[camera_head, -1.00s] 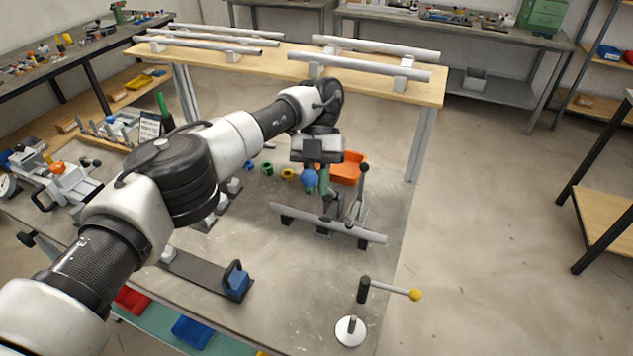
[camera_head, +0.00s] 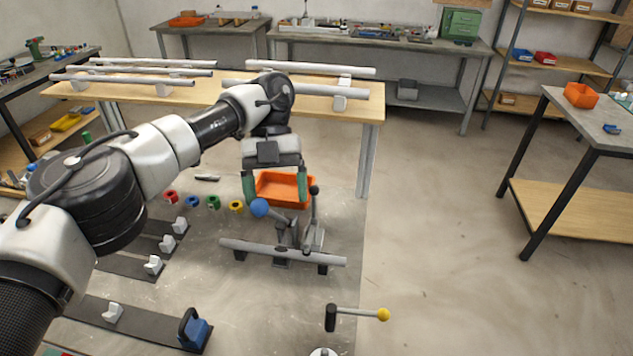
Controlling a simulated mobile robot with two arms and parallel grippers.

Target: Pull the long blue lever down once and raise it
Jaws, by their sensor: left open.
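A lever with a blue ball knob (camera_head: 260,207) leans to the left from a clamp fixture on the grey table. Its shaft runs from the ball to the clamp beside a grey bar (camera_head: 283,252). My left gripper (camera_head: 276,190) hangs just above and behind the ball in the picture. Its two green-padded fingers are wide apart with nothing between them. The left finger appears close to the ball, but I cannot tell whether they touch. My right gripper is not in view.
A second, upright lever with a black knob (camera_head: 314,190) stands right of the blue ball. An orange bin (camera_head: 270,188) lies behind the gripper. A yellow-knobbed handle (camera_head: 383,314) is at the front right. Small coloured rings, such as the yellow one (camera_head: 236,206), lie to the left.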

